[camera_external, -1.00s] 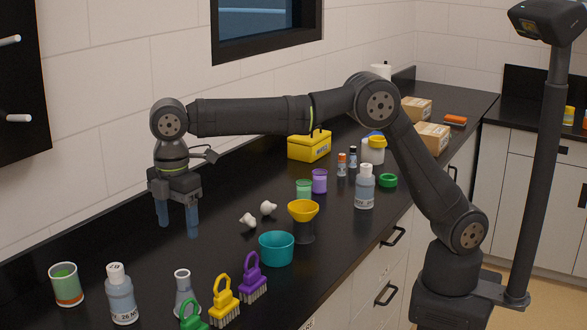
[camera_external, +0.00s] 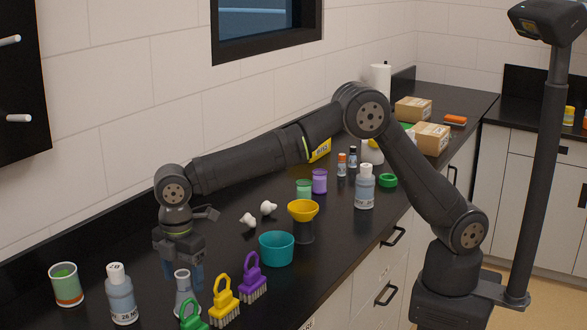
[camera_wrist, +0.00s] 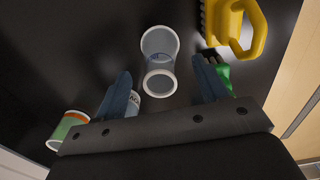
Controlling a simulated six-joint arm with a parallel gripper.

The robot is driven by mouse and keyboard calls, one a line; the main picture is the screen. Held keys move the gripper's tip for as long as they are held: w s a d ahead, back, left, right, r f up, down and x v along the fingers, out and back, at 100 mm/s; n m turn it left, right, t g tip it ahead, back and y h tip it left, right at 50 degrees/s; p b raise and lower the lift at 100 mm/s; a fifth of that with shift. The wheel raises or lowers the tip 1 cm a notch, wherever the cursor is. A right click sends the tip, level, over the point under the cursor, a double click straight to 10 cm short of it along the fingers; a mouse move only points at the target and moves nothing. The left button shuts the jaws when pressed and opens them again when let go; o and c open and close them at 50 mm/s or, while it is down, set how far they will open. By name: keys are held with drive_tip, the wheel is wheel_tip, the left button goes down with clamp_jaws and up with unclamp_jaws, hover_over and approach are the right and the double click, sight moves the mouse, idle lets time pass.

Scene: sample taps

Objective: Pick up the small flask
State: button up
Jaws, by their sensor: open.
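The small flask (camera_external: 185,298) is clear and conical with a pale rim. It stands upright on the black counter at the front, beside the brushes. My gripper (camera_external: 181,274) is low at the flask's upper part, its fingers pointing down. In the wrist view the flask (camera_wrist: 158,47) shows with its open mouth toward me. The open fingers (camera_wrist: 160,66) lie to the left and right of it, with a gap on each side. Nothing is held. I cannot tell how far the fingertips are above the counter.
A white-capped bottle (camera_external: 121,298) stands left of the flask, and a cup with green contents (camera_external: 66,287) is farther left. Green (camera_external: 193,317), yellow (camera_external: 224,299) and purple (camera_external: 252,276) brushes stand close on the right. A teal bowl (camera_external: 276,250) is behind them.

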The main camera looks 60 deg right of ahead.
sight(184, 290)
wheel_tip(184, 290, down, 4)
drive_tip(key=shift+f, duration=0.15)
drive_tip(key=c, duration=1.1)
drive_tip(key=shift+o, duration=0.2)
